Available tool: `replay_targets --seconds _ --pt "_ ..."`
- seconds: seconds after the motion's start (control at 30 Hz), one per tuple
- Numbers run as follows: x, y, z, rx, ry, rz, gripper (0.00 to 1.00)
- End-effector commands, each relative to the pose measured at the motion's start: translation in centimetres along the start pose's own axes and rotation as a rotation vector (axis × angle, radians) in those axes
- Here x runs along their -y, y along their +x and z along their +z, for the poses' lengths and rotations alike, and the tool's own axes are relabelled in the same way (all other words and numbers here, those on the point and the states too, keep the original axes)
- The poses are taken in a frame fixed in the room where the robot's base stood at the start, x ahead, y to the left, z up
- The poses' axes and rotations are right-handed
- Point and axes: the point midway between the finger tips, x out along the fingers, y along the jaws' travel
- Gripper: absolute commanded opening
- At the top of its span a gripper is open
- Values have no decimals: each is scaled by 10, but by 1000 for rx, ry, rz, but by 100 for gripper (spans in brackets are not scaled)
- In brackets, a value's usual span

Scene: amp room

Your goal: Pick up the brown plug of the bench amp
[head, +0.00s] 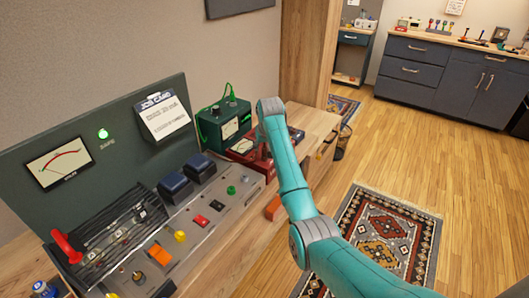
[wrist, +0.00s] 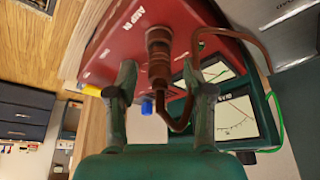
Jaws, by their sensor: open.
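The brown plug (wrist: 158,52) stands in the face of the red bench amp (wrist: 120,45), by the lettering "AMP IN", in the wrist view. A brown cable (wrist: 182,122) loops down from it and up to the right. My gripper (wrist: 160,78) is open, with one finger on each side of the plug and gaps visible. In the head view the red amp (head: 240,146) lies on the wooden bench, partly hidden behind my arm; the plug cannot be made out there.
A green meter box (head: 222,122) stands behind the red amp. A control panel (head: 150,235) with switches and knobs fills the bench's left. An orange block (head: 273,207) is at the bench edge. A patterned rug (head: 385,230) lies on the open floor at right.

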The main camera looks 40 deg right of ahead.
Motion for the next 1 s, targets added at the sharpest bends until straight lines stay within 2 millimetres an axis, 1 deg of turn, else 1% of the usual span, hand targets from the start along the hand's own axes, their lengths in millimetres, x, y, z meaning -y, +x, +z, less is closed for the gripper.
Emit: replay_targets --seconds 0.13,0.17,0.2,0.27,0.3,0.37,0.67,0.77,0.87,1.0 --pt "0 0 0 0 0 0 52" --pt "0 0 0 0 0 0 50" --pt "0 0 0 0 0 0 40" --pt "0 0 0 0 0 0 25" --pt "0 0 0 0 0 0 15" --pt "0 0 0 0 0 0 0" --pt "0 -1 0 0 0 0 0" --pt "0 -5 -3 -2 0 0 0" --pt "0 -17 -8 -3 0 0 0" --pt "0 -41 -18 -5 0 0 0"
